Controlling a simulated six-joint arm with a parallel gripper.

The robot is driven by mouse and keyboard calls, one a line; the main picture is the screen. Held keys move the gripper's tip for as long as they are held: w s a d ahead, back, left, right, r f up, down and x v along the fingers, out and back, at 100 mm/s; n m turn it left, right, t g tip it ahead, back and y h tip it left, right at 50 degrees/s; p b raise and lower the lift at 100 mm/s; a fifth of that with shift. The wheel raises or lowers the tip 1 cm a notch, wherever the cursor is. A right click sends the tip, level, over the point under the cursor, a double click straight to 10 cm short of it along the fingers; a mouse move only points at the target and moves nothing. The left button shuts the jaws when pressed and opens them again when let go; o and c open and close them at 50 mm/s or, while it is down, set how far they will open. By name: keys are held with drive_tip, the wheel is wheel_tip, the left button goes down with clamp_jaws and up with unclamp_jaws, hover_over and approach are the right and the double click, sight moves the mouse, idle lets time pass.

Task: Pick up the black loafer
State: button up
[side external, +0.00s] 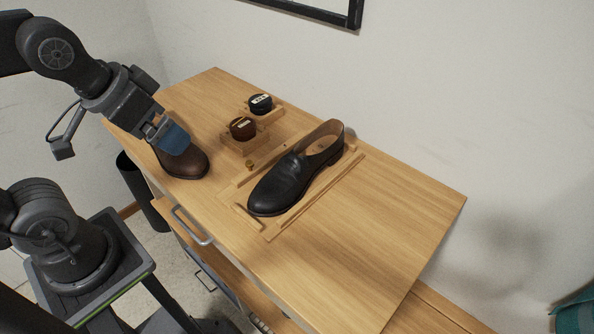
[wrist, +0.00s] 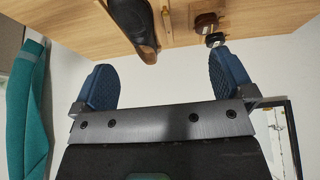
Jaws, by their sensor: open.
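The black loafer (side external: 285,180) lies on its sole in a shallow wooden frame on the tabletop, its toe toward the front edge and its open heel toward the wall. In the wrist view, part of the loafer (wrist: 133,27) shows at the top, beyond the fingers and between them. My gripper (side external: 174,140) has blue fingers and is to the left of the loafer, well apart from it. In the wrist view my gripper (wrist: 163,62) is open, with nothing between its fingers.
A brown shoe (side external: 187,163) is partly hidden behind my gripper; whether they touch is unclear. A brown tin (side external: 243,128) and a black tin (side external: 260,103) stand in wooden holders behind the loafer's left side. The wall bounds the back. The tabletop's right side (side external: 400,210) is clear.

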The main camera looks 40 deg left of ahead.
drive_tip(key=g, duration=0.6)
hover_over(296, 155)
wheel_tip(296, 155, down, 5)
wheel_tip(296, 155, down, 8)
drive_tip(key=shift+s+f, duration=0.15)
drive_tip(key=shift+w+f, duration=0.15)
drive_tip(key=shift+f, duration=1.25)
drive_tip(key=shift+w+f, duration=0.1)
drive_tip(key=shift+f, duration=1.3)
drive_tip(key=shift+c, duration=0.5)
drive_tip(key=c, duration=0.8)
